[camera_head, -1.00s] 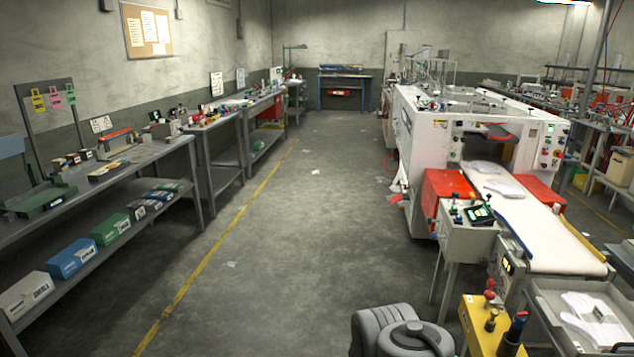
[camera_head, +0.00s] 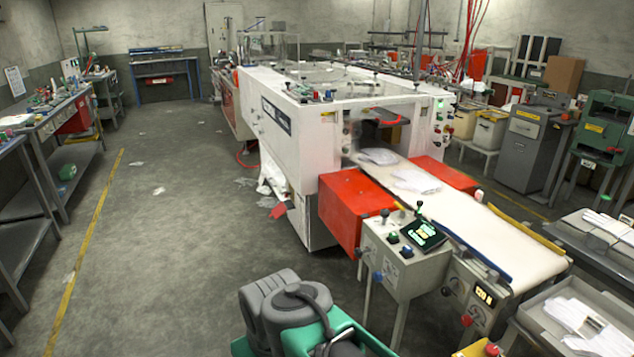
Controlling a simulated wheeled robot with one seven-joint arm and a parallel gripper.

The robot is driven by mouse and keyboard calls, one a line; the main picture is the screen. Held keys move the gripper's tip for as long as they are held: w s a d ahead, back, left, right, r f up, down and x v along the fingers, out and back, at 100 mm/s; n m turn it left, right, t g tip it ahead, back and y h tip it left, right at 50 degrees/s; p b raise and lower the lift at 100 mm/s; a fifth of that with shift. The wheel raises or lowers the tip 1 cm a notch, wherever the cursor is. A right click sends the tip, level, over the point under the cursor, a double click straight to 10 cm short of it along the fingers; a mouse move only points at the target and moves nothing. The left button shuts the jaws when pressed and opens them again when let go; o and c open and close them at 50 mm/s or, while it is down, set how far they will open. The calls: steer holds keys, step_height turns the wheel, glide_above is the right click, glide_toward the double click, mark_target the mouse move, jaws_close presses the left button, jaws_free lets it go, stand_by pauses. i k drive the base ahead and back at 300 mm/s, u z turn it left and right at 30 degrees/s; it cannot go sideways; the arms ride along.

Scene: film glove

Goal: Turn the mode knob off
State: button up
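A white control box (camera_head: 402,262) stands on legs beside the conveyor, right of centre in the head view. It has a small lit screen (camera_head: 424,235) on its top. Two dark green-topped knobs (camera_head: 400,244) sit left of the screen. A black knob (camera_head: 384,214) stands at the back left corner and a green-topped lever (camera_head: 419,206) behind the screen. A blue knob (camera_head: 378,276) is on the front. I cannot read the labels, so I cannot tell which is the mode knob or how it is set. My gripper is not in view.
The white machine (camera_head: 300,130) with red side boxes (camera_head: 348,205) stands behind the box. The conveyor (camera_head: 490,235) runs along its right. A tray of gloves (camera_head: 530,312) is at the lower right. Open grey floor lies left. A rounded grey form with green parts (camera_head: 285,308) fills the bottom middle.

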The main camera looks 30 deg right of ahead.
mark_target(386, 213)
steer(key=z, duration=0.5)
steer(key=i, duration=2.5)
steer(key=z, duration=0.65)
steer(key=i, duration=1)
steer(key=z, duration=0.2)
